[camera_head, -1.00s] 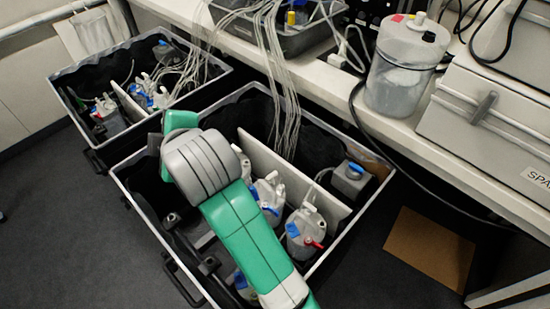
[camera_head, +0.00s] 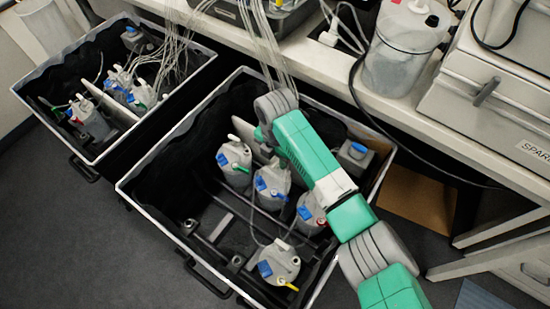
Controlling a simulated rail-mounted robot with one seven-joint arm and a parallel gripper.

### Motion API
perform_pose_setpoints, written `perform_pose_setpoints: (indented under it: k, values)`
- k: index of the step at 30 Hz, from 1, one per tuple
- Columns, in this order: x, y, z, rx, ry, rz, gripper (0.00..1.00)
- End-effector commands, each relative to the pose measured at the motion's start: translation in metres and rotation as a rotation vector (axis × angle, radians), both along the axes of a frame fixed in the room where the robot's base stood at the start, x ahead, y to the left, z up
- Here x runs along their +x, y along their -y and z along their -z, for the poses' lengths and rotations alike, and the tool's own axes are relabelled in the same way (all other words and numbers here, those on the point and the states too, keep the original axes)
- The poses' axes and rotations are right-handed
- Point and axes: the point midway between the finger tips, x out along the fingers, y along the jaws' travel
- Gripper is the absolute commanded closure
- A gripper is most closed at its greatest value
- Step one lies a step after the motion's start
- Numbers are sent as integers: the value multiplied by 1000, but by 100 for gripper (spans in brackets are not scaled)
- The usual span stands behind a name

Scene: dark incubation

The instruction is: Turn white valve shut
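Several grey bottles with blue parts and small coloured valves stand in the near black crate (camera_head: 160,222). The upper-left bottle (camera_head: 236,163) has a small white piece (camera_head: 233,138) on top that looks like the white valve; its setting is too small to tell. A bottle with a blue valve (camera_head: 272,185) is beside it. One with a red valve (camera_head: 310,212) is partly behind my arm, and one with a yellow valve (camera_head: 279,264) is lower. My green and grey arm reaches over the crate's right side.
A white divider stands in the near crate, with a blue-capped container (camera_head: 354,155) behind it. A second crate (camera_head: 65,140) with similar bottles is at left. Thin tubes hang from the bench (camera_head: 440,135), which carries a large container (camera_head: 403,50). The crate's left part is clear.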

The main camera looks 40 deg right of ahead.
Motion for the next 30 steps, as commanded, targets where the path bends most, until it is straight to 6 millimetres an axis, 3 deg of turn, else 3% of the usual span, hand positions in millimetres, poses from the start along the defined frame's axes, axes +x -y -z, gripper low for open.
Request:
perform_pose_setpoints:
  k: [3,11,17,30]
  values:
    - [0,0,11,0,0,0,65]
    - [0,0,13,-1,2,0,65]
    - [0,0,13,-1,2,0,100]
    - [1,-1,9,1,2,79,100]
